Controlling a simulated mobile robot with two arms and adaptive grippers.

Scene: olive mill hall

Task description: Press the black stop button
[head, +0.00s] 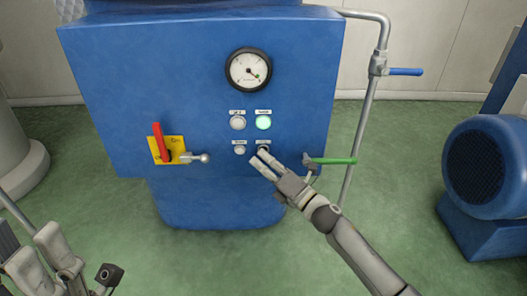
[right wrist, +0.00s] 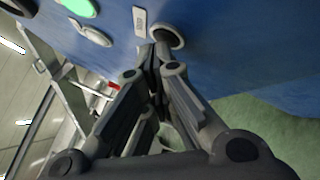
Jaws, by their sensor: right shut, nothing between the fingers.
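The black stop button (head: 263,148) is at the lower right of the button group on the blue machine's front, partly hidden behind my right gripper (head: 262,157). In the right wrist view the black button (right wrist: 168,31) shows as a dark disc in a pale ring. My right gripper (right wrist: 158,58) is shut and empty. Its fingertips are at the button's lower edge in both views; I cannot tell if they touch it. My left gripper (head: 40,252) is at the lower left of the head view, far from the panel; its jaw state is unclear.
A white button (head: 240,150), a pale lamp (head: 238,123) and a lit green lamp (head: 263,123) surround the button. A gauge (head: 249,70) is above. A red lever (head: 158,141) is left. A green-handled valve (head: 332,161) and pipe (head: 362,125) stand close right of the gripper.

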